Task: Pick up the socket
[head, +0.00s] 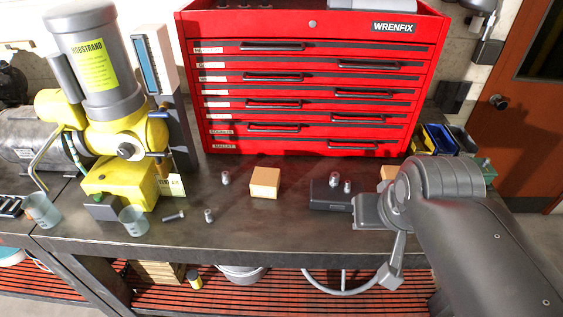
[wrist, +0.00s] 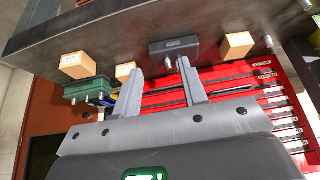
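Several small silver cylinders that look like sockets stand on the dark workbench (head: 290,228). In the head view, one (head: 225,178) is left of a cardboard box, one (head: 209,215) is nearer the front edge, and two (head: 335,179) (head: 347,186) stand close together by a black case. I cannot tell which one the task means. My gripper (wrist: 160,65) is open and empty in the wrist view, its two fingers apart. A small silver cylinder (wrist: 167,62) shows beyond and between the fingertips, by the case. In the head view my arm hides the fingers.
The black case (head: 324,195) and cardboard box (head: 265,183) stand near the sockets. A red tool chest (head: 312,98) backs the bench. A yellow-grey machine (head: 115,110), clear cups (head: 134,220) and a bolt (head: 174,215) are left. The front middle is clear.

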